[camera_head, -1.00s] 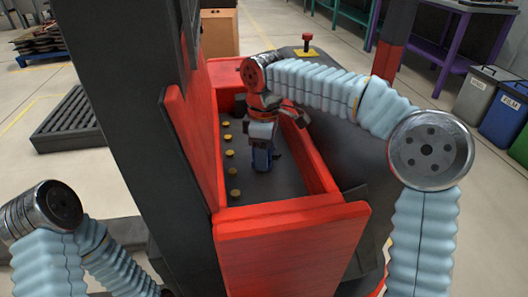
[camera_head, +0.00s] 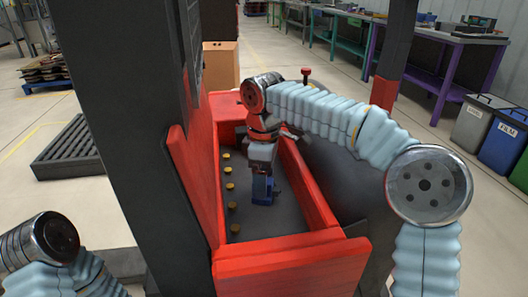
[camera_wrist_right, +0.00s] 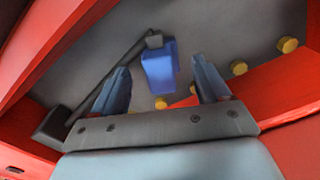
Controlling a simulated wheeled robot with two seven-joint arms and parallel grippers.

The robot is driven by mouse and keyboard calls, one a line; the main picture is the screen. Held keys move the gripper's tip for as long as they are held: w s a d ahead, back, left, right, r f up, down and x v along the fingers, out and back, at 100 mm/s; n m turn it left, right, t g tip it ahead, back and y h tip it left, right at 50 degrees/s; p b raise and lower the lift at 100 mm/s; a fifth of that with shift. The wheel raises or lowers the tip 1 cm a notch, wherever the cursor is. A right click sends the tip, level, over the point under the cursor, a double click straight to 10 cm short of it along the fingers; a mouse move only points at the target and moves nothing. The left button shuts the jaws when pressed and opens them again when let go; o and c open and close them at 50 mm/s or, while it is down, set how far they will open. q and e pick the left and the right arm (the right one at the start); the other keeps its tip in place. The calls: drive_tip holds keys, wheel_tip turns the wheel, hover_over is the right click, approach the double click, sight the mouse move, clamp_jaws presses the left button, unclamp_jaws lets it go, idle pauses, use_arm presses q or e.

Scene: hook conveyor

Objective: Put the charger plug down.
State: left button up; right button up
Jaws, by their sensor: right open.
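The charger plug (camera_wrist_right: 160,68) looks like a blue block with a grey end, in the right wrist view. It lies between and just past the fingertips of my right gripper (camera_wrist_right: 160,84), with a visible gap on both sides. The gripper is open, its two blue fingers spread. In the head view my right gripper (camera_head: 262,188) points down into the red-walled bin (camera_head: 290,246). The blue parts there overlap, so I cannot separate plug from fingers well. Only a wrist part of my left arm shows at the lower left; its gripper is out of view.
A dark bar (camera_wrist_right: 108,80) runs from the plug's grey end to a black block (camera_wrist_right: 55,128) near the red wall. Several yellow knobs (camera_head: 229,186) line the bin's left side. A dark post (camera_head: 125,110) stands left, and a red button (camera_head: 305,72) behind the bin.

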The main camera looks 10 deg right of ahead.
wheel_tip(320, 180, up, 9)
drive_tip(key=p, duration=0.2)
idle(0.3)
